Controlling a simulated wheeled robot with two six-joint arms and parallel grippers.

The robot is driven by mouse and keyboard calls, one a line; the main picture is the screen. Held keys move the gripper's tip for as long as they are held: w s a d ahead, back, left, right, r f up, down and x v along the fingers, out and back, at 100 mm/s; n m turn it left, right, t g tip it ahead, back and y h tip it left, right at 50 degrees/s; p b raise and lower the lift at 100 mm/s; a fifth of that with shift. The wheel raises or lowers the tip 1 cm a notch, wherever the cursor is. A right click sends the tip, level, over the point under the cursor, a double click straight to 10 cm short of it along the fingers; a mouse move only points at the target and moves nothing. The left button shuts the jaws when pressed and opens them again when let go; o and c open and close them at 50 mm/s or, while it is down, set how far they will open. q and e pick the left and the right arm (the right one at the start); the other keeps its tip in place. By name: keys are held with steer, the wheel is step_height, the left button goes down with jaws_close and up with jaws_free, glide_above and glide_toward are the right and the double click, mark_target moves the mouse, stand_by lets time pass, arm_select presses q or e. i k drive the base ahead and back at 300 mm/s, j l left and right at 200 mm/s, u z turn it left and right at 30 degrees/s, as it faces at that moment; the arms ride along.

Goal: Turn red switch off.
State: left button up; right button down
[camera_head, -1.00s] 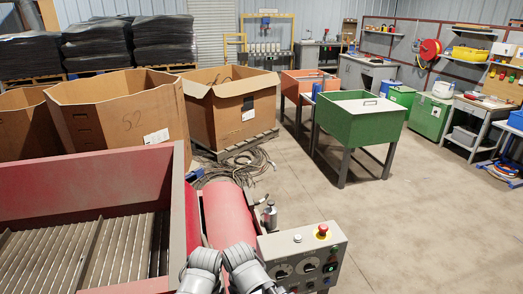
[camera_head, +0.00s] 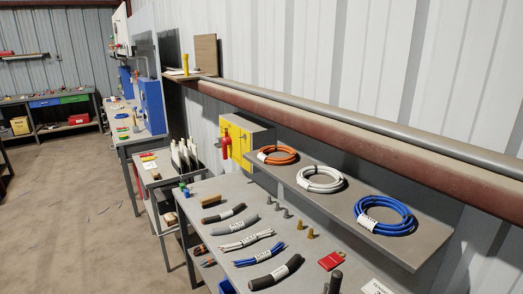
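A red switch handle (camera_head: 226,143) sits on the left side of a yellow-fronted grey box (camera_head: 241,138) mounted at the wall, just left of the shelf with the cable coils. The handle looks roughly upright; its exact setting is too small to tell. Neither of my grippers is in view.
A grey bench (camera_head: 217,236) holds several cable pieces, bolts and a red tag (camera_head: 331,260). Above it a shelf (camera_head: 408,248) carries orange (camera_head: 277,155), white (camera_head: 320,179) and blue (camera_head: 385,215) coils. Open floor (camera_head: 75,215) lies to the left.

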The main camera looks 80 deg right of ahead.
mark_target(227, 141)
steer(key=z, duration=2.6)
steer(key=i+j+u, duration=0.35)
steer(key=i, duration=0.3)
steer(key=i+u, duration=0.4)
steer(key=i, duration=0.25)
steer(key=i+j+z, duration=0.1)
steer(key=i+z, duration=0.3)
steer(key=i+j+z, duration=0.3)
steer(key=i+z, duration=0.15)
steer(key=i, duration=0.1)
